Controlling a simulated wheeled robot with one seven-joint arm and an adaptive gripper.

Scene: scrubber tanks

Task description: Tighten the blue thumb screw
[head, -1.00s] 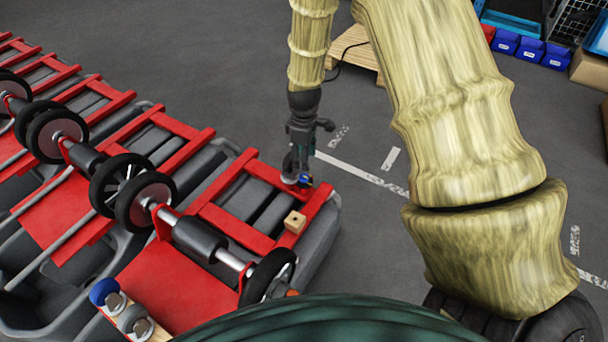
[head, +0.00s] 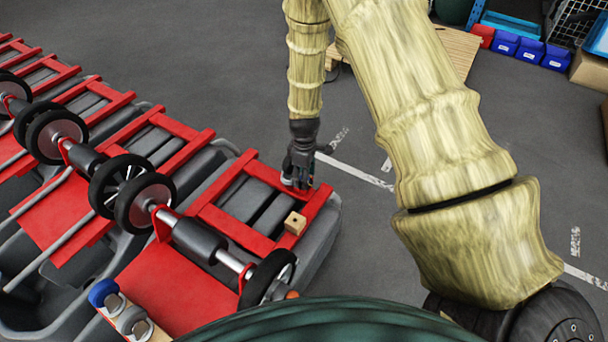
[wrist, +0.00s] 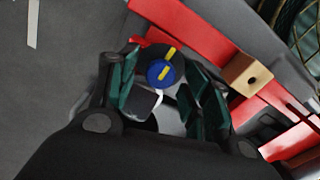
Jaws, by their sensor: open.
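The blue thumb screw (wrist: 161,74) shows in the wrist view as a round blue knob with a yellow stripe. A second yellow mark lies just beyond its rim, out of line with the stripe's centre. My gripper (wrist: 170,85) is open, with one green-padded finger on each side of the knob. I cannot tell whether the pads touch it. In the head view my gripper (head: 301,180) points down over the far corner of the nearest red frame (head: 316,206) and hides the knob there.
A wooden block (head: 295,223) with a hole sits on the red frame close to my gripper. A wheeled axle (head: 200,240) lies nearer. More red-framed scrubber tanks stand to the left. Open floor lies beyond.

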